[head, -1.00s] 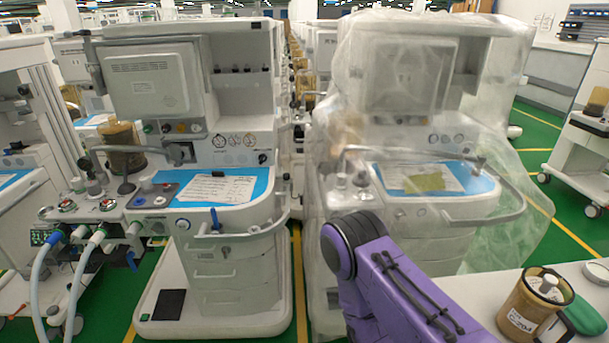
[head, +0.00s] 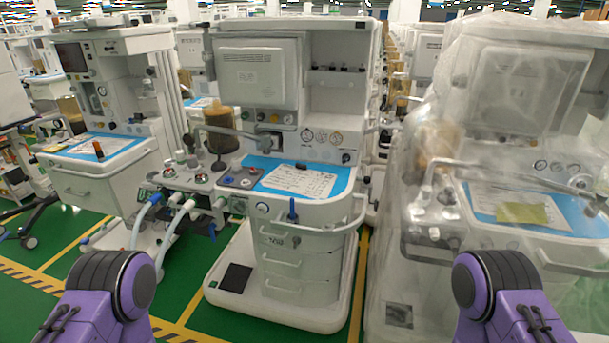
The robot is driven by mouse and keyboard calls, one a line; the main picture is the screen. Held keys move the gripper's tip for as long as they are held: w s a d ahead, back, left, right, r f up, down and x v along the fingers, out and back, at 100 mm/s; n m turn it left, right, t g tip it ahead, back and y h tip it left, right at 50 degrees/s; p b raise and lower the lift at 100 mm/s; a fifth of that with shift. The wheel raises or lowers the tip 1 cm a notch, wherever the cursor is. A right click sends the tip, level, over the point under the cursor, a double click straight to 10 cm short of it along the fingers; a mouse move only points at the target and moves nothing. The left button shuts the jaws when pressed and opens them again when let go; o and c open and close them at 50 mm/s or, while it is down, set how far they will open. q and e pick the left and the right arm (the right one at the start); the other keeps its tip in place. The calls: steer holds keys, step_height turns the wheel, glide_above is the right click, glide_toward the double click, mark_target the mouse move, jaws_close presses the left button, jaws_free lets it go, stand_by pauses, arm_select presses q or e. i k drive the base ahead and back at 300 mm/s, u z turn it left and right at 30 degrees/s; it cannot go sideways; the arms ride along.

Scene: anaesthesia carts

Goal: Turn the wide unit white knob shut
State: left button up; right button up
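The central cart (head: 325,212) is a broad white anaesthesia unit with a blue work surface and drawers. Neither of my grippers is in view.
A plastic-wrapped cart (head: 520,230) stands close on the right. Another white cart (head: 100,185) stands at left. White hoses (head: 140,222) hang from the central cart's left side. Green floor (head: 75,238) is open at the front left.

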mark_target(288, 119)
steer(key=u, duration=2.1)
steer(key=i, duration=1.25)
steer(key=z, duration=2.25)
